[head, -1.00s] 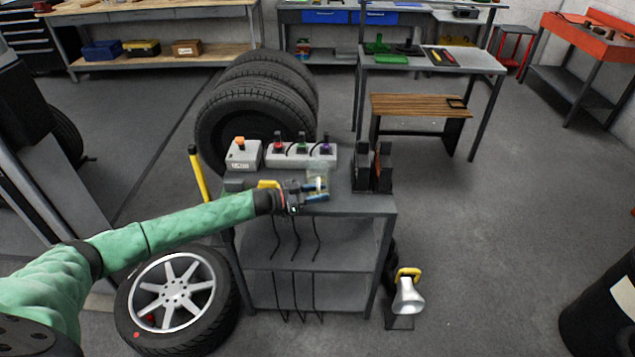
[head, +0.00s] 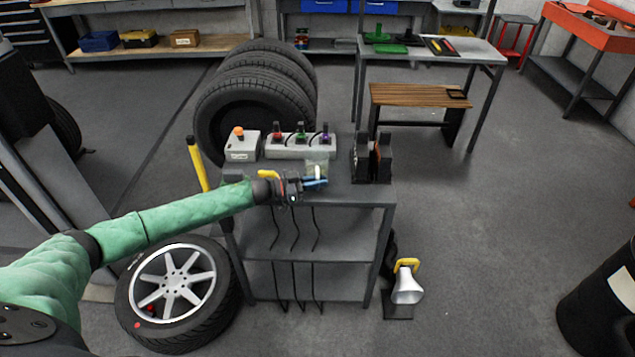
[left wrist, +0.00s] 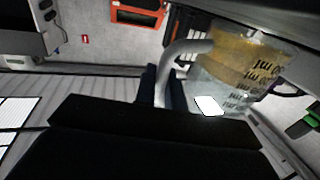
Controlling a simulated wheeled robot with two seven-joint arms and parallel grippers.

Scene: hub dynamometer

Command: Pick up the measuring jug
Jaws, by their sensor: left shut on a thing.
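The measuring jug (head: 317,162) is a clear vessel at the top of the grey cart, in front of the connector block. In the left wrist view the jug (left wrist: 238,75) shows its yellowish wall, dark printed markings and pale curved handle (left wrist: 181,58). My left gripper (head: 314,183) is shut on the jug by its handle; the fingertips (left wrist: 161,87) meet at the handle's lower end. I cannot tell whether the jug's base is clear of the cart top. My right gripper is not in view.
The grey cart (head: 345,193) also bears a white box with an orange button (head: 241,147), a connector block (head: 288,146) and dark upright holders (head: 371,158). Tyres (head: 250,112) stand behind. A yellow post (head: 198,165) stands at left.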

